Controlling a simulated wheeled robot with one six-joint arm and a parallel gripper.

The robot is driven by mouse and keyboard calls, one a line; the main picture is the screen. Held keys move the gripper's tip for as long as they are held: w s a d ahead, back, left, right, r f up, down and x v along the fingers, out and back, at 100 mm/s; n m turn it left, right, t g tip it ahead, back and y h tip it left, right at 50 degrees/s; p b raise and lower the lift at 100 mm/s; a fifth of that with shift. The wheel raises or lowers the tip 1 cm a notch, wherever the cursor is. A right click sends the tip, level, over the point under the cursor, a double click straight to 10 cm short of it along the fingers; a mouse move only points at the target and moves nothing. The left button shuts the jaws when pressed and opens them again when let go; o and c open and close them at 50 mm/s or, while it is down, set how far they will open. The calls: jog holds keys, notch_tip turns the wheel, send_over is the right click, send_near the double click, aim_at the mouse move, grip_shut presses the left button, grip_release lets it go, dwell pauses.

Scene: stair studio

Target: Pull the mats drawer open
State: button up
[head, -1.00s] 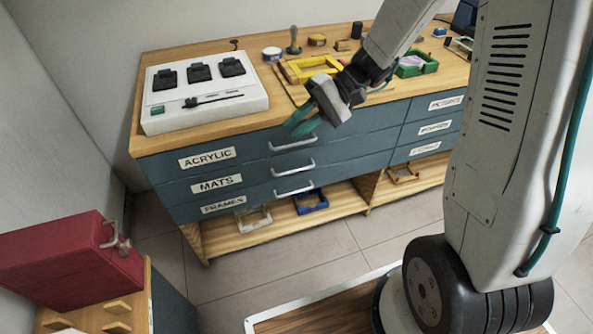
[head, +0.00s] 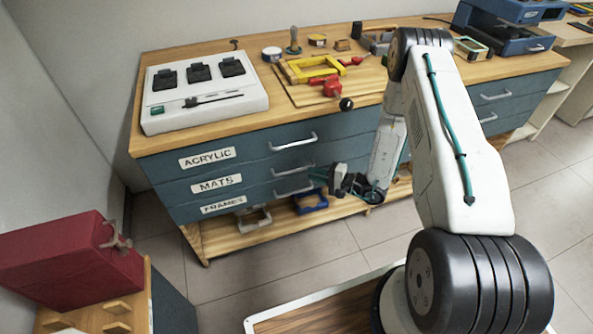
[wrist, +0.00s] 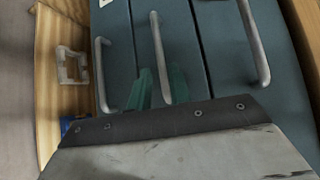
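The mats drawer (head: 243,187) is the middle one of three blue-grey drawers on the left of the workbench. It is closed and flush, with a white "MATS" label and a pale bar handle (head: 290,170). My gripper (head: 318,178) is in front of the drawers, by the right end of the handles. In the wrist view the drawer fronts run upright and the mats handle (wrist: 158,45) is the middle one. My two teal fingers (wrist: 159,90) show apart, one on each side of its near end. Contact is unclear; my gripper's own body hides the fingers' bases.
The acrylic drawer (head: 245,155) is above and the frames drawer (head: 240,206) below, both closed, their handles close by. An open shelf (head: 240,242) holds a white frame and a blue tray. A red case (head: 70,262) stands at left. Floor before the drawers is clear.

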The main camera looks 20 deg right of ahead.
aim_at(298, 170)
jog(key=x, duration=0.7)
jog(key=shift+a, duration=0.15)
jog(key=shift+c, duration=0.3)
grip_shut()
